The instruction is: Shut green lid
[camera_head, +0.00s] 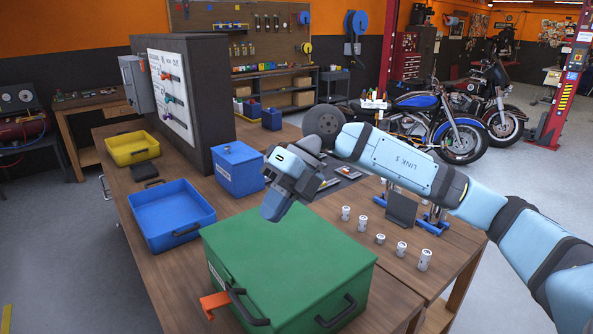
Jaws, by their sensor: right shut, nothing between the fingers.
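A green box stands at the front of the wooden workbench. Its green lid (290,255) lies flat across the top, and I see no clear gap along its visible edges. An orange latch piece (214,303) sticks out at the box's front left, beside a black handle (246,308); another black handle (337,312) is on the right face. My right gripper (272,210) is shut and empty, near the lid's back edge, pointing down. I cannot tell whether it touches the lid. My left gripper is not in view.
An open blue bin (172,222) and an open yellow bin (132,150) lie left on the bench. Several white cylinders (401,249) stand to the right. A dark panel (195,85) rises at the back.

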